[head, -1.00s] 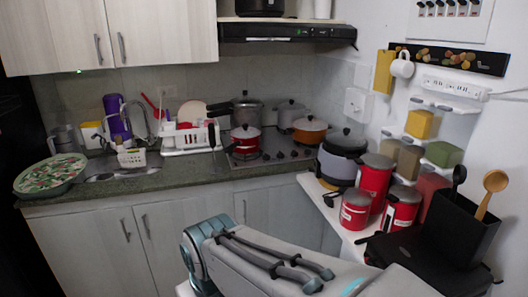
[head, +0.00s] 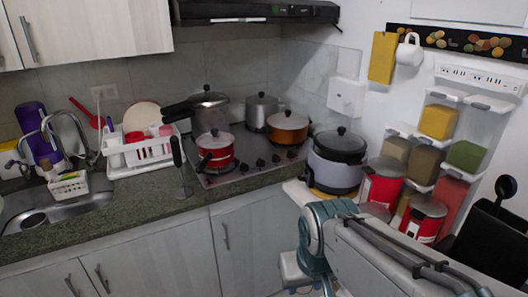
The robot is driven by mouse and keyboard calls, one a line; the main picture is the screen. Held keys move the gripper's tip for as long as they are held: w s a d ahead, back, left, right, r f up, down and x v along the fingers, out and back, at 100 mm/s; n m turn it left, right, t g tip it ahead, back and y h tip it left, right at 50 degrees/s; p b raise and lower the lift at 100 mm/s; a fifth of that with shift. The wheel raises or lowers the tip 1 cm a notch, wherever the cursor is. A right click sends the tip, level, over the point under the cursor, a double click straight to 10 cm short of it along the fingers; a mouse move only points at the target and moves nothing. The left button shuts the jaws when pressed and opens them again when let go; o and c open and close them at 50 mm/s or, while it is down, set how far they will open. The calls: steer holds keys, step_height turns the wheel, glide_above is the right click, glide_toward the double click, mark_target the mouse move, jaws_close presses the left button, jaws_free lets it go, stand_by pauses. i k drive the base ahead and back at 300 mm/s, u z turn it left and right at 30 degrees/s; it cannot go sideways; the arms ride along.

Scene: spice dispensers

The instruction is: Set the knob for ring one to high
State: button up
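The stove (head: 225,178) is a dark cooktop set in the green counter, with pots on its rings. Several small dark knobs (head: 260,162) run in a row along its front right part. They are too small to read their settings, and I cannot tell which one belongs to ring one. A red pot (head: 215,150) stands at the front left, an orange pot (head: 288,127) at the right, and steel pots (head: 207,107) stand behind. My arm shows at the lower right, well short of the stove. My gripper's fingers are not visible.
A hand blender (head: 179,165) stands at the counter's front edge, left of the stove. A dish rack (head: 140,155) is farther left. A rice cooker (head: 336,160) and red canisters (head: 383,180) crowd the right shelf. A range hood (head: 255,12) hangs above.

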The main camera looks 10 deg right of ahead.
mark_target(244, 167)
steer(key=u, duration=0.05)
steer(key=i, duration=0.8)
steer(key=u, duration=0.7)
steer(key=i, duration=0.35)
steer(key=u, duration=0.25)
